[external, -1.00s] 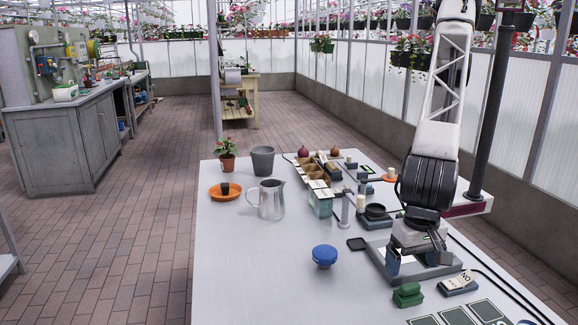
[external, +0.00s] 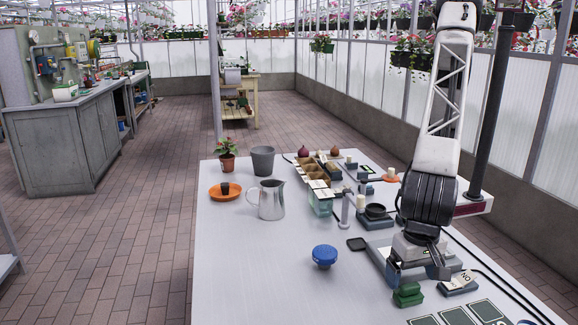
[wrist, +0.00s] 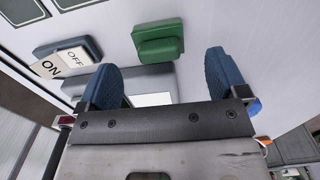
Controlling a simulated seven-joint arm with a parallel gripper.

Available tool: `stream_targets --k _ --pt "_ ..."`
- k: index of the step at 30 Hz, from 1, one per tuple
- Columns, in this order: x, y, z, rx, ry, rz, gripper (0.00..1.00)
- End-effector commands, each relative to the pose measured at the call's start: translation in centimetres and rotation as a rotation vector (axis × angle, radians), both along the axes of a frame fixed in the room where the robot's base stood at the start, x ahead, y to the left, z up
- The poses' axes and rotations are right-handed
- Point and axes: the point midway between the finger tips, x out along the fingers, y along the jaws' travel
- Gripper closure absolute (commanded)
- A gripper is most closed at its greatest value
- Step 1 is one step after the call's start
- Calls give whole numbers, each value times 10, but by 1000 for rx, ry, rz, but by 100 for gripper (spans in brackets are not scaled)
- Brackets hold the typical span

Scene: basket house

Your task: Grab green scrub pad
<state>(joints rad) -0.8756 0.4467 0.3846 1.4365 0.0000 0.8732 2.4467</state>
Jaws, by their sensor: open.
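The green scrub pad (external: 408,294) lies on the table near the front, just left of the ON/OFF switch block. In the wrist view the green pad (wrist: 158,41) is ahead of my fingers, near the top of the picture. My gripper (external: 418,275) is low over the grey flat device, a little behind the pad in the external view. In the wrist view my gripper (wrist: 160,82) shows two blue fingers spread apart, with nothing held between them. The pad is apart from the fingers.
The ON/OFF switch block (external: 458,283) stands right of the pad. A grey flat device (external: 380,258) is under my gripper. A blue knob (external: 324,256) and a metal pitcher (external: 271,200) stand to the left. Dark framed panels (external: 455,315) lie in front. The table's left front is clear.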

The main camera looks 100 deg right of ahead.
Motion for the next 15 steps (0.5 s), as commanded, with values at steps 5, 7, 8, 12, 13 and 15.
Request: stream_targets --k 5,7,8,12,13,15 --pt "0 0 -1 0 0 0 8" --pt "0 0 -3 -1 1 0 8" --pt "0 0 -4 -1 1 0 8" --pt "-1 -1 -16 -2 2 0 8" --pt "-1 -1 -19 -2 2 0 8" --pt "-1 -1 -28 -2 1 0 8"
